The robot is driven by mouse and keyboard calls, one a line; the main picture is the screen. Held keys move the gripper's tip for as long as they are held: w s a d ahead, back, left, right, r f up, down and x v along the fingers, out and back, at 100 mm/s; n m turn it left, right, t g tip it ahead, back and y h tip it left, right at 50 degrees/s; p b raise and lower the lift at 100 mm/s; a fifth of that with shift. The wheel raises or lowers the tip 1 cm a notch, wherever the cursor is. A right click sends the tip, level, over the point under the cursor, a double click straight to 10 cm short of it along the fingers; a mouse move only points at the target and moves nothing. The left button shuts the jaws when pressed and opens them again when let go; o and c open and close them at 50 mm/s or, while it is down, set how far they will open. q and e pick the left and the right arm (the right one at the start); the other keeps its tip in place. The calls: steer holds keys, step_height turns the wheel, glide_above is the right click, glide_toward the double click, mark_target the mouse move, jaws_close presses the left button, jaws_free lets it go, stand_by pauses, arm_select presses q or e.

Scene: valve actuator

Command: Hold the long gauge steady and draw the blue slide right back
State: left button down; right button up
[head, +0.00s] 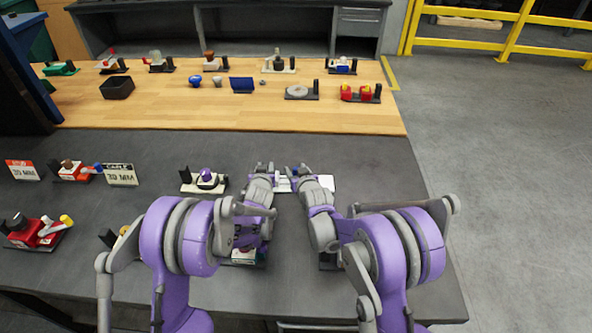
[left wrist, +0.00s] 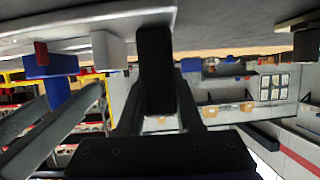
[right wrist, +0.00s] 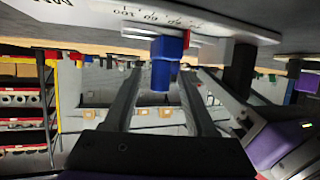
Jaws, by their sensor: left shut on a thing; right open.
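The long gauge (head: 284,186) is a pale plate on the dark bench between my grippers, mostly hidden by them in the head view. Both wrist views are upside down. In the left wrist view, my left gripper (left wrist: 157,88) is shut on the gauge's black end post (left wrist: 154,55). A pale block (left wrist: 107,50) stands between that post and the blue slide (left wrist: 50,66), which has a red mark. In the right wrist view, the blue slide (right wrist: 163,70) hangs between the fingers of my open right gripper (right wrist: 160,85). Contact cannot be told. The plate's printed scale (right wrist: 155,16) shows.
A cream-based device (head: 204,181) stands left of the gauge. Red devices (head: 38,232) and label cards (head: 121,174) are farther left. Several small devices and a black tray (head: 117,87) stand on the wooden strip behind. The dark bench right of the gauge is clear.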

steer(key=shift+f, duration=0.1)
jaws_close()
stand_by(1.3)
